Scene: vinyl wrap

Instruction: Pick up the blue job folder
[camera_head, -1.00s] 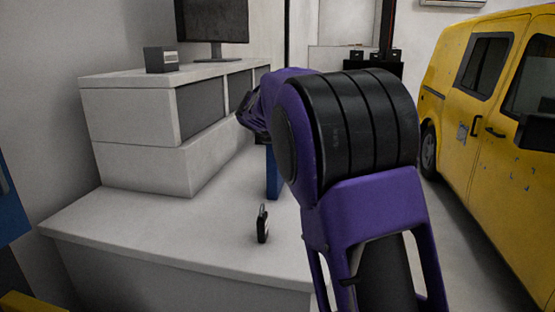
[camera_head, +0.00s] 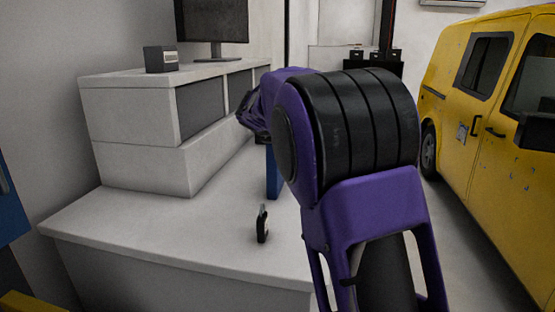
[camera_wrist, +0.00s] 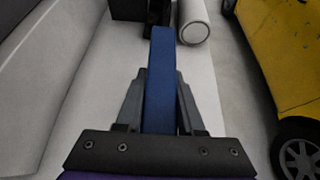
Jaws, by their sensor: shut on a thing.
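The blue job folder (camera_wrist: 160,85) stands on edge between the two fingers of my gripper (camera_wrist: 160,100) in the wrist view. The fingers are shut on it, one on each side. In the head view a narrow blue strip of the folder (camera_head: 273,175) shows just left of my arm, above the white counter. My arm hides the rest of the folder and the fingertips there. I cannot tell whether its lower edge touches the counter.
A small dark object (camera_head: 262,224) stands on the white counter (camera_head: 160,225). White drawer units (camera_head: 140,130) with a monitor (camera_head: 212,22) are at the left. A yellow van (camera_head: 490,130) is at the right. A white roll (camera_wrist: 192,22) lies ahead in the wrist view.

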